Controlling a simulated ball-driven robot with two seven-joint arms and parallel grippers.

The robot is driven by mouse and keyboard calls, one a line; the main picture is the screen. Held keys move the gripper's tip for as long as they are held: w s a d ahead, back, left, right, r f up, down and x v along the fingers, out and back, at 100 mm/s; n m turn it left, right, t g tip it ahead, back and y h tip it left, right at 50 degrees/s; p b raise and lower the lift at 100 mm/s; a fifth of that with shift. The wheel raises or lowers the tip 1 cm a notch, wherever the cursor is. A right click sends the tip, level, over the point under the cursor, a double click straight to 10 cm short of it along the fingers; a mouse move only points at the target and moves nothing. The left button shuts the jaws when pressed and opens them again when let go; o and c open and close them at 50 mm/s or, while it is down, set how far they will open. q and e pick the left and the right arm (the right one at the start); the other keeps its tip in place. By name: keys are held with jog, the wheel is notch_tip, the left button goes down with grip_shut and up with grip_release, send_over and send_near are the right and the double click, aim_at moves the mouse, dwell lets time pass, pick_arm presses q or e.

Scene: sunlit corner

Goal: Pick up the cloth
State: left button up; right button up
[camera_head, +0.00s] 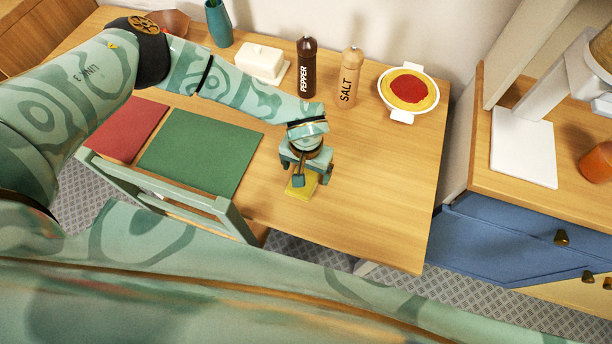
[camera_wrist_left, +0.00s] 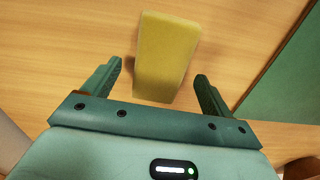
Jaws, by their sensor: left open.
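The cloth (camera_head: 308,187) is a yellow, folded-looking oblong lying on the wooden table, partly hidden under my left gripper (camera_head: 307,178) in the head view. In the left wrist view the cloth (camera_wrist_left: 166,55) shows as a plain yellow block shape. It lies between and beyond the two fingers of my left gripper (camera_wrist_left: 158,75). The fingers are spread wide and hold nothing. There is a gap of wood between each finger and the cloth. My right gripper is not in view.
A green placemat (camera_head: 198,152) and a red one (camera_head: 127,127) lie left of the cloth. Pepper mill (camera_head: 307,68), salt mill (camera_head: 349,78), white butter dish (camera_head: 261,62) and a dish with red topping (camera_head: 408,90) stand behind. A chair (camera_head: 170,200) is at the front edge. The table's right side is clear.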

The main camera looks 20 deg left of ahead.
pick_arm(q)
jog(key=shift+f, duration=0.55)
jog(key=c, duration=1.1)
jog(key=shift+o, duration=0.2)
jog(key=shift+r, duration=0.1)
jog(key=shift+r, duration=0.1)
jog(key=shift+r, duration=0.25)
notch_tip(320, 180, up, 3)
jog(key=shift+f+p, duration=0.15)
jog(key=shift+p, duration=0.35)
jog(key=s+d+r, duration=0.3)
jog(key=d+r, duration=0.6)
jog(key=d, duration=0.4)
jog(key=shift+s+d+r+p, duration=0.3)
jog(key=shift+s, duration=0.1)
